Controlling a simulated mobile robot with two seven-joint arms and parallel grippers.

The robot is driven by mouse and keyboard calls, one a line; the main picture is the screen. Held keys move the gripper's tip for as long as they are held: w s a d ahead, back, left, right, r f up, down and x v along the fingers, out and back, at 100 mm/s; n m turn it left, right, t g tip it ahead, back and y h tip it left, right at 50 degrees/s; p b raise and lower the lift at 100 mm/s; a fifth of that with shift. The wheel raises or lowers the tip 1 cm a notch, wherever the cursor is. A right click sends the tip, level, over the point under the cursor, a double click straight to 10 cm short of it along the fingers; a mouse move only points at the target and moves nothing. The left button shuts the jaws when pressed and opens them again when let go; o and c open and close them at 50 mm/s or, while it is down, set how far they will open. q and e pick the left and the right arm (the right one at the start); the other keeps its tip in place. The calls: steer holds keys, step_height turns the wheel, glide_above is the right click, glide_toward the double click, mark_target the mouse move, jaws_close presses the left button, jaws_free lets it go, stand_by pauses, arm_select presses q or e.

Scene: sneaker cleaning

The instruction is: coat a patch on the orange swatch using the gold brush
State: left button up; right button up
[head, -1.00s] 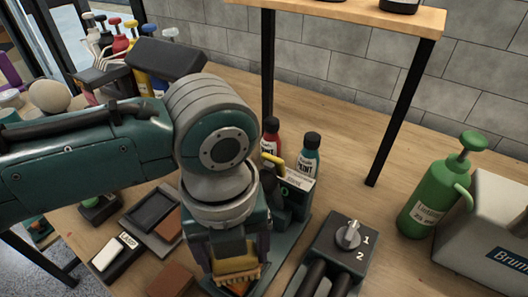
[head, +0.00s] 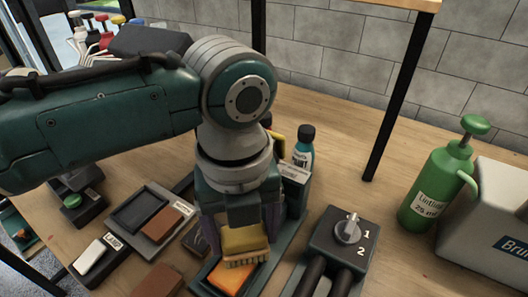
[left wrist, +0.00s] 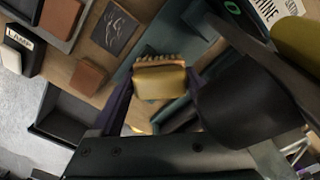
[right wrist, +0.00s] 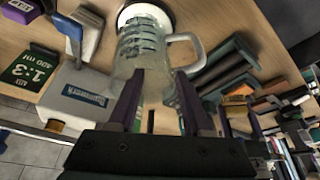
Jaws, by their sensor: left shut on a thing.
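The gold brush (head: 243,241) is gripped by my left gripper (head: 240,236), its pale bristles pointing down. The left wrist view shows the gold block (left wrist: 160,84) between my two purple fingers. The orange swatch (head: 231,281) lies on a dark green base, directly below and in front of the bristles. I cannot tell whether the bristles touch it. Its far part is hidden behind the brush. My right gripper (right wrist: 158,75) is out of the head view; its fingers are apart and empty in the right wrist view.
A switch box (head: 343,240) with a grey knob stands right of the swatch. Brown blocks and a dark tray (head: 140,211) lie left. A green pump bottle (head: 437,188) stands right. A glass jug (right wrist: 145,45) is beyond my right fingertips. A shelf leg stands behind.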

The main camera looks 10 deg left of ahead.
mark_target(229, 259)
arm_select(q)
steer(key=shift+w+r+p, duration=0.15)
steer(key=shift+p, duration=0.25)
arm_select(e)
steer(key=shift+s+d, duration=0.25)
steer(key=shift+s, duration=0.05)
arm_select(q)
steer(key=shift+s+a+r+p, duration=0.3)
steer(key=shift+s+p, duration=0.2)
steer(key=shift+p, duration=0.6)
arm_select(e)
steer(key=shift+s+d+r+g, duration=0.2)
steer(key=shift+d+r+g, duration=0.1)
steer(key=shift+r+g, duration=0.15)
arm_select(q)
steer(key=shift+s+a+p, duration=0.15)
steer(key=shift+s+p, duration=0.25)
steer(key=shift+s+a+p, duration=0.2)
steer(key=shift+s+p, duration=0.45)
steer(key=shift+p, duration=0.05)
steer(key=shift+s+f, duration=0.2)
steer(key=shift+f, duration=0.05)
arm_select(e)
steer(key=shift+v, duration=1.05)
steer(key=shift+w+r, duration=0.1)
steer(key=shift+w, duration=0.1)
